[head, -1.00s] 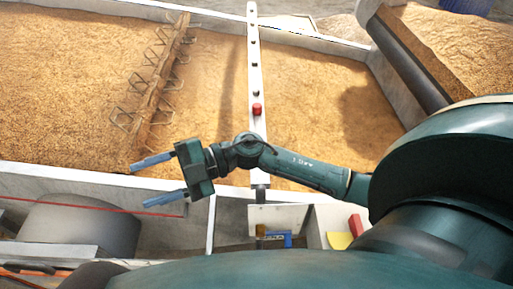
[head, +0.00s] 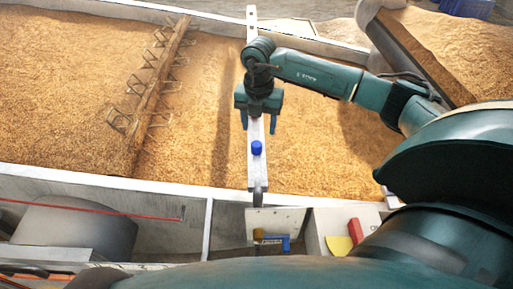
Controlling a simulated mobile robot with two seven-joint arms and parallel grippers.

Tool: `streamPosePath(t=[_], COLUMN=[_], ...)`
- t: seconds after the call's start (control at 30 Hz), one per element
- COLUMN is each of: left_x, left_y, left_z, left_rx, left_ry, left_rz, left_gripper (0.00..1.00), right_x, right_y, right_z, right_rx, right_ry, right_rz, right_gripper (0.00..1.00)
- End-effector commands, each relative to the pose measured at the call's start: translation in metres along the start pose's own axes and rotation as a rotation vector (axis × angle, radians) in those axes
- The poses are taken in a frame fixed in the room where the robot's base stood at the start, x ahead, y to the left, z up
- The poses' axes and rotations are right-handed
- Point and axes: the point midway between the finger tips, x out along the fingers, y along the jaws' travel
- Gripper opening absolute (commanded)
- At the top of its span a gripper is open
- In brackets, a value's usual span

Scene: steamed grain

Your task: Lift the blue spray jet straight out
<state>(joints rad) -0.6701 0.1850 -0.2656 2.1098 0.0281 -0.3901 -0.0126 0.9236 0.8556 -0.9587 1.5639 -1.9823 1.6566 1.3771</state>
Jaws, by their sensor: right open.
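The blue spray jet (head: 257,147) stands on the white bar (head: 258,172) that crosses the grain bed, near the bar's front end. My right gripper (head: 258,122) is open and points down the picture, its two blue fingers on either side of the bar, just beyond the jet. The fingers do not enclose the jet, and I see nothing between them but the bar. The gripper body covers the bar's middle part. My left gripper is not in view.
Grain (head: 80,80) fills the bed on both sides of the bar. A wooden beam with wire tines (head: 160,80) lies to the left. In front are a white panel with a blue bracket (head: 283,246) and a bin holding a red block (head: 355,231) and a yellow piece (head: 339,245).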

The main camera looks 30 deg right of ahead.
Motion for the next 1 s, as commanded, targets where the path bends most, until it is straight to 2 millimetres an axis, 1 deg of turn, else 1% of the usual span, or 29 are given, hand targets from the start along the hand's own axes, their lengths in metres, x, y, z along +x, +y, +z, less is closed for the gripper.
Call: streamPosePath(t=[0.03, 0.1, 0.27, 0.37, 0.5, 0.6, 0.7, 0.9, 0.93, 1.0], left_x=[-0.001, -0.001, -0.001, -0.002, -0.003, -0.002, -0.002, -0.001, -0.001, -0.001], left_y=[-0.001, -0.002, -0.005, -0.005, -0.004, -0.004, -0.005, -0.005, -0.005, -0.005], left_z=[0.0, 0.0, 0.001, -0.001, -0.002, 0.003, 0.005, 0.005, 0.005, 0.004], left_rx=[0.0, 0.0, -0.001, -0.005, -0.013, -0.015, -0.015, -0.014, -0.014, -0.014], left_ry=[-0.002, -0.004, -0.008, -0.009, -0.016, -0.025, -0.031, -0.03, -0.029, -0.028], left_rz=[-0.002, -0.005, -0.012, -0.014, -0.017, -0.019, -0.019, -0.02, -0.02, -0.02], left_gripper=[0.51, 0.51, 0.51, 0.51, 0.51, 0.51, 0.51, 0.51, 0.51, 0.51], right_x=[0.009, 0.018, 0.028, 0.038, 0.059, 0.072, 0.078, 0.079, 0.079, 0.079], right_y=[0.0, 0.0, 0.001, 0.003, 0.006, 0.006, 0.006, 0.006, 0.006, 0.006], right_z=[-0.001, -0.001, -0.001, -0.003, -0.005, -0.004, -0.004, -0.004, -0.004, -0.004], right_rx=[-0.001, 0.0, -0.002, -0.002, -0.003, -0.002, -0.002, -0.003, -0.003, -0.003], right_ry=[0.003, 0.003, 0.002, 0.005, 0.005, 0.004, 0.002, 0.002, 0.002, 0.002], right_rz=[-0.002, -0.001, 0.002, 0.0, 0.0, 0.001, 0.003, 0.003, 0.003, 0.003], right_gripper=[0.55, 0.55, 0.55, 0.55, 0.55, 0.55, 0.55, 0.55, 0.54, 0.49])
